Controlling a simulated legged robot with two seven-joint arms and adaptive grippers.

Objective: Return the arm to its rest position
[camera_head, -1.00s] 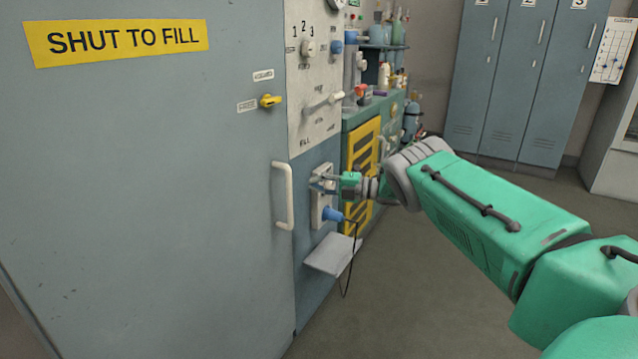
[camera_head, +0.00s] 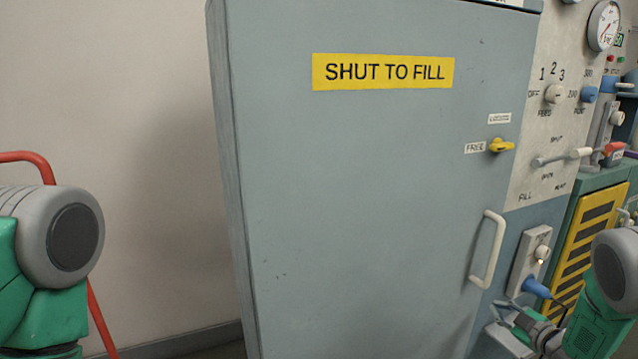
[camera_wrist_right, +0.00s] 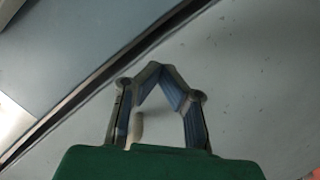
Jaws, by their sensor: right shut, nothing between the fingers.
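My right gripper (camera_head: 502,322) is low at the right in the head view, in front of the lower panel beside the grey door (camera_head: 350,190). Its fingers are shut and empty. In the wrist view the fingertips (camera_wrist_right: 160,72) meet in front of a grey surface. A blue plug (camera_head: 537,288) with a dark cable sits in a white socket plate (camera_head: 522,262), just above the gripper. My right arm's grey and green links show at the right edge. At the left edge my left arm shows only a grey joint and green link; its gripper is out of view.
The door has a white handle (camera_head: 487,250) and a yellow latch (camera_head: 500,146) beside the FREE label. A control panel (camera_head: 545,180) with knobs and a lever stands right of it. A red tube (camera_head: 98,320) runs near my left arm. Bare wall lies left of the door.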

